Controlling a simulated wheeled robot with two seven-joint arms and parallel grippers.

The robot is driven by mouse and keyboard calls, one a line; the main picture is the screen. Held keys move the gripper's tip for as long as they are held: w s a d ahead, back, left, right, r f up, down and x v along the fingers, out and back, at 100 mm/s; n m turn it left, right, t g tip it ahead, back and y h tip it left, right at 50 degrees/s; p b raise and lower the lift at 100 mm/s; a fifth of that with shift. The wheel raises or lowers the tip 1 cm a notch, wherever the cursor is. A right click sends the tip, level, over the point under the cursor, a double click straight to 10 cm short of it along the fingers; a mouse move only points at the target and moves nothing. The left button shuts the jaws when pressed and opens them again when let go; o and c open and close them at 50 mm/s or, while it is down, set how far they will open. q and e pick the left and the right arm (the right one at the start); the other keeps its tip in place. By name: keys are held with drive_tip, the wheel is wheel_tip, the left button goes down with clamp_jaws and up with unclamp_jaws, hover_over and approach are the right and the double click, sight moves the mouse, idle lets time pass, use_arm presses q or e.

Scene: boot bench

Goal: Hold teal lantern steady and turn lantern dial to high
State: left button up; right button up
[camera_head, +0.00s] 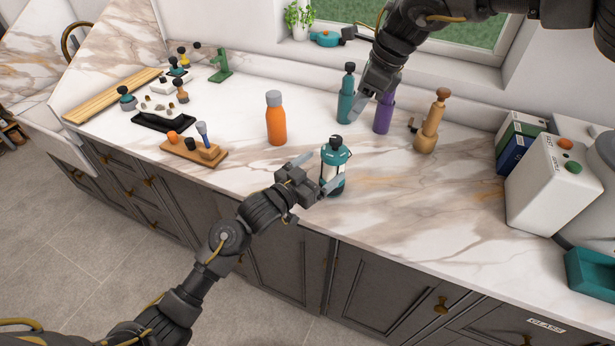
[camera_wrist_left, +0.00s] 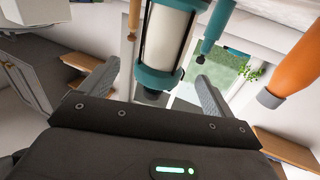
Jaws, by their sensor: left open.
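The teal lantern (camera_head: 337,157) stands upright near the counter's front edge, with a teal top and a pale body. Its black top part (camera_head: 336,141) shows; I cannot tell the dial's setting. My left gripper (camera_head: 323,171) is open at the lantern's near side, with its fingers spread toward either side of it. In the left wrist view the lantern (camera_wrist_left: 166,45) appears upside down between the open fingers, with gaps beside it. My right gripper (camera_head: 374,86) hangs above the counter by the teal bottle, higher and farther back; its finger opening is unclear.
An orange bottle (camera_head: 276,120), a teal bottle (camera_head: 346,92), a purple bottle (camera_head: 384,112) and a wooden figure-like piece (camera_head: 431,124) stand behind the lantern. A white box (camera_head: 548,185) stands at right. A wooden board (camera_head: 195,152) lies left. The counter (camera_head: 430,205) right of the lantern is clear.

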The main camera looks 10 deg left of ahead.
sight(325, 165)
use_arm(q)
drive_tip(key=shift+x, duration=2.6)
drive_tip(key=shift+c, duration=0.4)
